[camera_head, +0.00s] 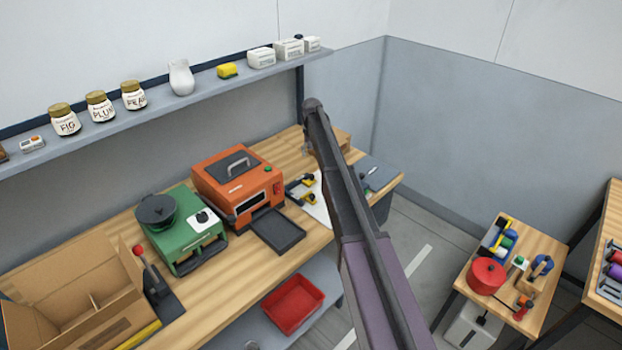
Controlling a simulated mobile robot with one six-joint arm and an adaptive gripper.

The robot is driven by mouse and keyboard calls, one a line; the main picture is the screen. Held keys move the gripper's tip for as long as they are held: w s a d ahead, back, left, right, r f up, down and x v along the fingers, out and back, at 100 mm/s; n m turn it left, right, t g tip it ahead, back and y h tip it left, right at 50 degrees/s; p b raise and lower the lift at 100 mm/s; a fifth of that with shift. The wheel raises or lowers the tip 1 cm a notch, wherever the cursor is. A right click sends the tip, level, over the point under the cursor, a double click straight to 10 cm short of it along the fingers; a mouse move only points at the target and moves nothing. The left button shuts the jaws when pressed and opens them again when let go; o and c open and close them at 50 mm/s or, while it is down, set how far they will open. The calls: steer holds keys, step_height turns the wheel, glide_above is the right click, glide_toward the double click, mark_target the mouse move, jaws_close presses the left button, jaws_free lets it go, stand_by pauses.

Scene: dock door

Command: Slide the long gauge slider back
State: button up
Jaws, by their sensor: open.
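I cannot pick out the long gauge slider for certain. Small yellow-and-black parts (303,190) lie on a white sheet (318,208) on the long wooden bench, right of the orange machine; they are too small to tell what they are. My arm reaches up across the middle of the view and hides part of the bench behind it. A small grey bit of my gripper (306,147) shows under the arm's far end, above the back of the bench. It is open, with its fingers hardly visible and nothing seen in it.
On the wooden bench (235,265) stand an orange machine (228,178) with a dark tray (278,231), a green machine (183,240), a red-knobbed lever (150,270) and a cardboard box (75,300). A wall shelf (150,104) hangs above. A side table (530,300) stands right, past open floor.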

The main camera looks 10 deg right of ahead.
mark_target(312, 175)
steer(key=shift+f+b, duration=4.95)
steer(key=shift+f, duration=0.3)
jaws_close()
